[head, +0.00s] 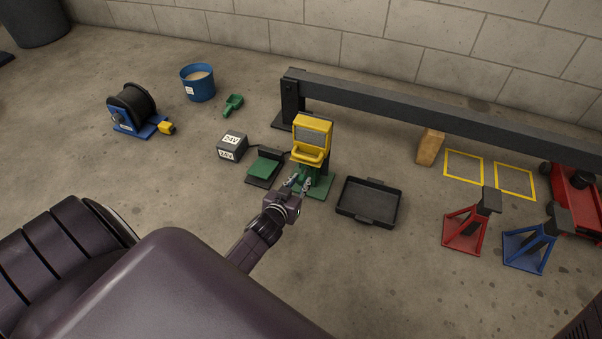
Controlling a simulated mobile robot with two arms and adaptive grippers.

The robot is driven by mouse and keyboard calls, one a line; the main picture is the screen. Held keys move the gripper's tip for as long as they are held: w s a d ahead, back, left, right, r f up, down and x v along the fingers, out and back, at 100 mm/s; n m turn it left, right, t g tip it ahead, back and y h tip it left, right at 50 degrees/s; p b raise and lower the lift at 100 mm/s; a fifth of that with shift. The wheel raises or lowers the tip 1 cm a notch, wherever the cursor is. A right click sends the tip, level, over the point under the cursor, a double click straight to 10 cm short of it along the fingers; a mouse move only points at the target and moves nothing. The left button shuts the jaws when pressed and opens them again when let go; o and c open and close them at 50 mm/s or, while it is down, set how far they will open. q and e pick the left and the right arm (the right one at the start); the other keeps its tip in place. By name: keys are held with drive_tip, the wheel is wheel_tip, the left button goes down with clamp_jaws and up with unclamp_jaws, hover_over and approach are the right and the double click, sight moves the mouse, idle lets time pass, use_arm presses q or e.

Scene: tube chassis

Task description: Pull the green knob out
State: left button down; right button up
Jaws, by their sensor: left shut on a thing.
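A yellow device (312,128) with a grey panel and a yellow lip stands on a green base (321,186) near the middle of the head view. My left gripper (297,183) reaches up to the front of this base, just below the yellow lip. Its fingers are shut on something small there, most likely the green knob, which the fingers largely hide. How far the knob stands out cannot be told. My right gripper is not in view.
A black tray (368,203) lies right of the device. A 24V box (232,147) and a green-topped pedal (265,167) stand left. A long dark beam (420,110) runs behind. Red (466,228) and blue (530,246) stands are at right. Floor in front is clear.

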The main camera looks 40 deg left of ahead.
use_arm(q)
drive_tip(key=c, duration=2.1)
unclamp_jaws()
drive_tip(key=shift+s+d+f, duration=0.1)
drive_tip(key=shift+d, duration=0.05)
drive_tip(key=o, duration=0.4)
drive_tip(key=shift+s, duration=0.1)
drive_tip(key=shift+o, duration=0.2)
drive_tip(key=shift+r, duration=0.25)
wheel_tip(320, 180, up, 10)
drive_tip(key=shift+f, duration=0.15)
